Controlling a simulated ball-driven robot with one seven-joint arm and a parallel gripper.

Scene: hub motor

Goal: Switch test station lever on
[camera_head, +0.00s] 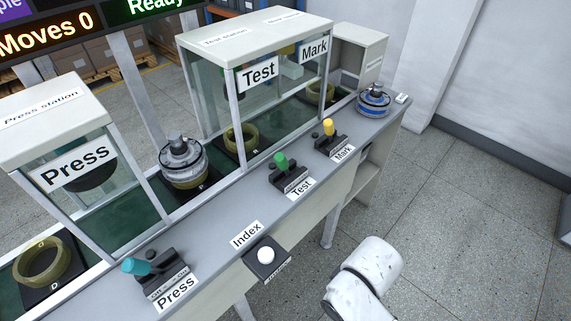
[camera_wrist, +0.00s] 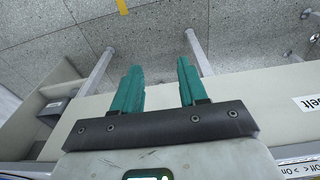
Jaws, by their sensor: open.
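The test station lever (camera_head: 282,163) has a green knob on a dark base, behind the white "Test" label on the grey bench top. It stands in front of the glass-walled test station (camera_head: 262,72). The lever's exact switch position is too small to read. My gripper (camera_wrist: 158,85) shows in the wrist view, with two teal fingers apart and nothing between them. It points over the bench edge and the floor. The head view shows part of my white arm (camera_head: 364,280) at the bottom right, but not my gripper.
A teal press lever (camera_head: 137,267) and a white index button (camera_head: 266,255) sit left of the test lever. A yellow mark lever (camera_head: 328,128) sits right of it. A motor part (camera_head: 374,99) stands at the bench's far right end. The floor (camera_head: 450,210) right of the bench is clear.

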